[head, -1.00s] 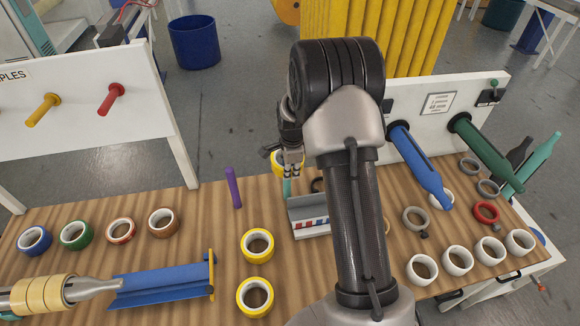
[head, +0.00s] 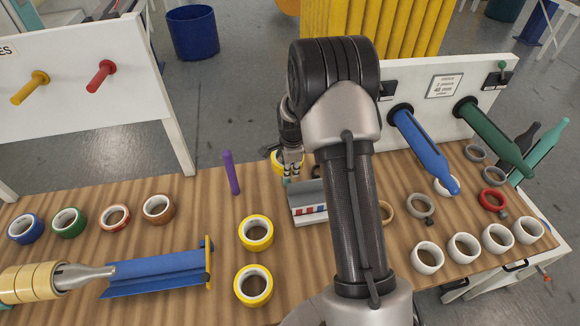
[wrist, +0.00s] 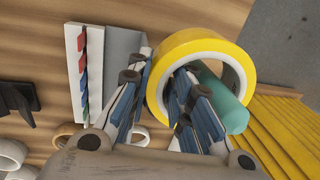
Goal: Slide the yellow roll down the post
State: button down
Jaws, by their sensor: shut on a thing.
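The yellow roll (wrist: 190,47) is a tape ring with a white core, held by its rim in my gripper (wrist: 163,72). In the wrist view one finger lies inside the hole and the other outside. The teal post (wrist: 222,97) passes through the same hole, so the roll is around it. In the head view my gripper (head: 291,166) covers much of the roll (head: 277,161). Only a short piece of the teal post (head: 286,181) shows below. How far the roll is above the table is hard to tell.
A grey tray (head: 311,221) with striped colours stands close beside the post. A purple post (head: 231,172) stands to the left. Two more yellow rolls (head: 256,232) (head: 253,285) lie in front on the wooden table. Bare wood lies between the purple post and the tray.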

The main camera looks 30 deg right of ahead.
jog(key=c, duration=1.4)
grip_release()
jog(key=shift+o, duration=0.2)
notch_tip(320, 180, up, 12)
jog(key=s, duration=0.2)
jog(key=shift+a, duration=0.3)
jog(key=s+a+r+n+t, duration=0.1)
jog(key=s+a+r+n, duration=0.95)
jog(key=s+r, duration=0.35)
jog(key=s+a+n, duration=0.2)
jog(key=s+n, duration=0.3)
jog(key=s, duration=0.3)
jog(key=s+a+n+t+b, duration=0.1)
jog(key=s+a+n, duration=0.2)
jog(key=s+n, duration=0.2)
jog(key=s, duration=0.3)
jog(key=shift+r+n+t+y+b, duration=0.2)
jog(key=shift+n+t+y+b, duration=0.1)
jog(key=shift+n, duration=0.05)
